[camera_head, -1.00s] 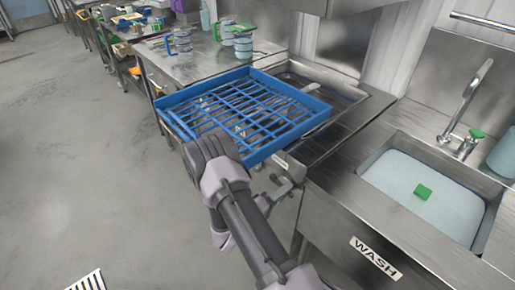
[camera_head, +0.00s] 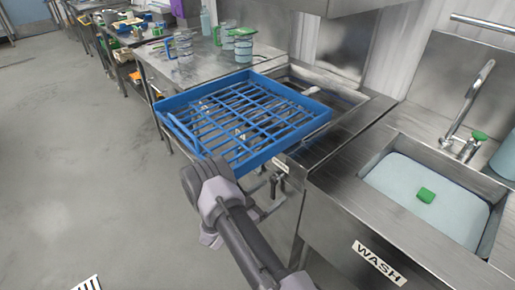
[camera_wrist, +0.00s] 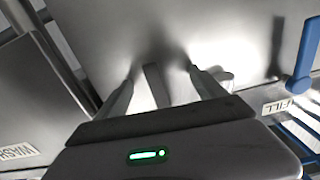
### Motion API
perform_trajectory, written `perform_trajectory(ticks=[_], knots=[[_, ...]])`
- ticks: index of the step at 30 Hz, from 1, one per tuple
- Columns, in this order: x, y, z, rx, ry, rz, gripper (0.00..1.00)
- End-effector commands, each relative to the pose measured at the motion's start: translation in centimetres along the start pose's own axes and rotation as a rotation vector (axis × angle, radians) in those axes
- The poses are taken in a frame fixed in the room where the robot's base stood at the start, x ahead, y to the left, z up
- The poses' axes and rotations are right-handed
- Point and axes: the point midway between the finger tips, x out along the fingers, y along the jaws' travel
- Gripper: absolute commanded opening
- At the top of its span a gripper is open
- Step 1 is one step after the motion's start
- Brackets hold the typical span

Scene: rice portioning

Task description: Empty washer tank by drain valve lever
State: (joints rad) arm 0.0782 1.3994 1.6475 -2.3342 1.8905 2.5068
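My gripper (camera_wrist: 163,88) shows in the wrist view with its two fingers apart. A narrow grey bar (camera_wrist: 154,85) stands between them, with a gap on each side. It may be the drain valve lever, but no label on it shows. A blue lever (camera_wrist: 303,62) is at the right of the wrist view, near a FILL label (camera_wrist: 288,104). The washer tank (camera_head: 345,97) is at the counter in the head view, with a blue rack (camera_head: 170,108) over it. My arm hides part of the tank's front in the head view, and the fingers cannot be made out there.
Cups with green and blue parts (camera_head: 243,46) stand on the counter behind the rack. The floor (camera_head: 80,170) to the left is clear.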

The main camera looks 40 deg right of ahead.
Motion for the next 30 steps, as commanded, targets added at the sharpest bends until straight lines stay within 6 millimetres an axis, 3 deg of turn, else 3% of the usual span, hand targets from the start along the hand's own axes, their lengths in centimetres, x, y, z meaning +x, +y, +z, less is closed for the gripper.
perform_trajectory(ticks=[11,24,30], knots=[[-0.4,0.1,0.0,-0.003,0.0,0.0,0.91],[-6.5,0.0,0.1,-0.003,-0.001,-0.002,0.91],[-8.0,0.1,0.1,-0.003,0.0,0.002,0.91]])
